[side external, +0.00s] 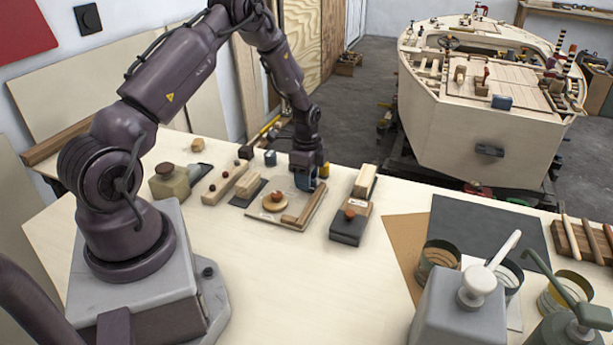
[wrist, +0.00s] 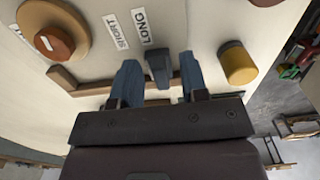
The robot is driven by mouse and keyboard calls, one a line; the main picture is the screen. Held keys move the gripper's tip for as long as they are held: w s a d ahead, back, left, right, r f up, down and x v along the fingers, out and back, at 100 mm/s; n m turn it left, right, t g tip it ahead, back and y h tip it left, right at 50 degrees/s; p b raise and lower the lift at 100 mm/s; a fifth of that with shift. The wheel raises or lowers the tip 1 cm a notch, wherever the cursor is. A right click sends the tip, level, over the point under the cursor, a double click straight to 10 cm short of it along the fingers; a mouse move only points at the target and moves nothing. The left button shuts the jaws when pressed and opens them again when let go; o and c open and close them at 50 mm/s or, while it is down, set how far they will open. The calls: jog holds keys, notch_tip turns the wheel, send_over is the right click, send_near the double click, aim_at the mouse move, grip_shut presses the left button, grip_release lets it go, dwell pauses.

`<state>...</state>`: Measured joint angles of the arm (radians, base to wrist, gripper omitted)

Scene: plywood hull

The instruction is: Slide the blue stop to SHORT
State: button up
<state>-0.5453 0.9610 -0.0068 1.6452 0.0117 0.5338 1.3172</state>
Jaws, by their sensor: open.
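In the wrist view the blue stop (wrist: 158,68) sits on a wooden rail (wrist: 92,82), beside the printed LONG label (wrist: 140,25). The SHORT label (wrist: 115,31) is to the left of LONG. My gripper (wrist: 159,78) is open, with one blue-grey finger on each side of the stop and a gap showing on both sides. In the side external view my gripper (side external: 305,182) is down at the far end of the pale board (side external: 262,217). There the stop cannot be told apart from the blue fingers.
A yellow cylinder (wrist: 237,64) stands just right of my fingers. A round wooden disc with an orange knob (wrist: 50,38) lies to the left. A dark block with a wooden top (side external: 350,222) stands right of the board. The front middle of the table is clear.

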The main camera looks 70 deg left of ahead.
aim_at(301, 197)
grip_shut()
jog(key=shift+s+d, duration=1.3)
grip_release()
notch_tip(301, 197, up, 13)
